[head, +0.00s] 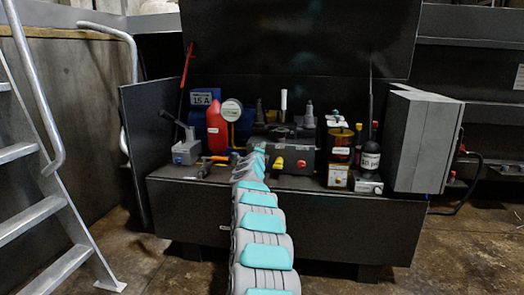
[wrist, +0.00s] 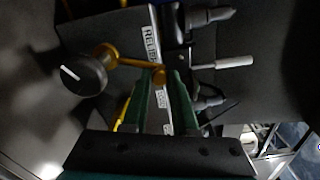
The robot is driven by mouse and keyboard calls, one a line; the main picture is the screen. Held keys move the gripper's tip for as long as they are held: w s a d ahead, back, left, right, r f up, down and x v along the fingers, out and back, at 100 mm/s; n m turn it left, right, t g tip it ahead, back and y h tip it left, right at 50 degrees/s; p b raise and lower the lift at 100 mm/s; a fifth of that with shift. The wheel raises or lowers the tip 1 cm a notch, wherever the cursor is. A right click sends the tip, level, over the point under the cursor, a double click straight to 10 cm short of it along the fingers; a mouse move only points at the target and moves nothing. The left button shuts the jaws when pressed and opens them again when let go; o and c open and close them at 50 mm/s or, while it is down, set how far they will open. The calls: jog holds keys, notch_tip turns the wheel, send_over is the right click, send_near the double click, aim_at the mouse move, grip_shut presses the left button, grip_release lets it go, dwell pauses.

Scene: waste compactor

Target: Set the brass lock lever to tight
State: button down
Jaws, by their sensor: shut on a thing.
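The brass lock lever (wrist: 132,62) shows in the wrist view as a short brass rod with a rounded tip. It runs right from a brass collar beside a dark round knob (wrist: 84,74) with a white line. My gripper (wrist: 166,76) has its green fingers around the lever's rounded tip and is shut on it. A white label reading "RELIE..." (wrist: 151,40) is partly visible behind; the rest of its text is hidden or unclear. In the head view my arm covers most of the lever's area at the left of the dark valve block (head: 290,150).
A red bottle (head: 217,130), a round gauge (head: 231,110) and a grey lever box (head: 186,150) stand to the left. An amber cylinder (head: 340,145) and a black bottle (head: 371,155) stand to the right. A grey cabinet (head: 423,140) bounds the right side.

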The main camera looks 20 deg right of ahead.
jog(key=c, duration=1)
grip_release()
jog(key=shift+s, duration=0.1)
jog(key=shift+b+v, duration=0.85)
jog(key=shift+v, duration=2.9)
